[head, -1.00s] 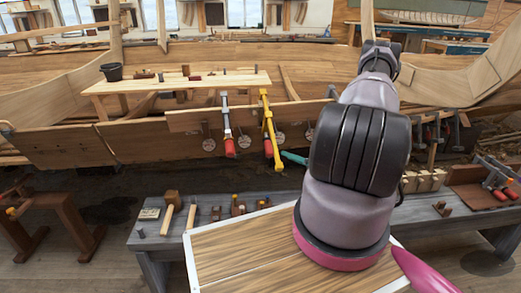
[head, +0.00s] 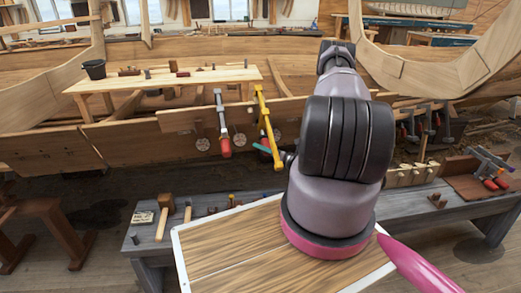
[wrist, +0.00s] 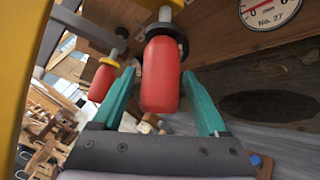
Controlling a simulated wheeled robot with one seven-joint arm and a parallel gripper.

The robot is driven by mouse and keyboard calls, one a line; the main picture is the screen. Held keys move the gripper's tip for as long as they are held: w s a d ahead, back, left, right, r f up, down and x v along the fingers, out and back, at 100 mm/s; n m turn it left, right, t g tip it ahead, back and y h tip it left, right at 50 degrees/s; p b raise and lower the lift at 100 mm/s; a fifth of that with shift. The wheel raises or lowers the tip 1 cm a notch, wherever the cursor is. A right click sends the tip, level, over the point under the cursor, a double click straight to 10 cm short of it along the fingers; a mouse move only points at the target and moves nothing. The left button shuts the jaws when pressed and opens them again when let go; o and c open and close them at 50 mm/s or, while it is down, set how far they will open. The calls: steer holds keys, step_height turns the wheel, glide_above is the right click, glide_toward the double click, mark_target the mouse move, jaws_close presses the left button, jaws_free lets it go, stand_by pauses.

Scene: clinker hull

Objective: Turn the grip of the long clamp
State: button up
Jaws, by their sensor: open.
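The long clamp (head: 264,118) is yellow and hangs on the plank of the hull, longer than the grey clamp beside it. Its yellow bar (wrist: 22,60) runs along the left of the wrist view. Its red grip (wrist: 160,78) is large in the wrist view, with a dark ring at its upper end. My gripper (wrist: 157,76) is open, with one teal finger on each side of the grip. Whether either finger touches it, I cannot tell. In the head view my arm hides most of the gripper; a bit of teal finger and red grip shows.
A grey clamp (head: 220,113) with its own red grip (wrist: 102,82) hangs close on the left. A round dial (wrist: 268,10) is on the plank to the right. Below stands a grey bench (head: 140,245) with a mallet (head: 163,218) and small tools.

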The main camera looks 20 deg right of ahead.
steer(key=shift+w+a, duration=0.3)
steer(key=shift+w, duration=0.25)
jaws_close()
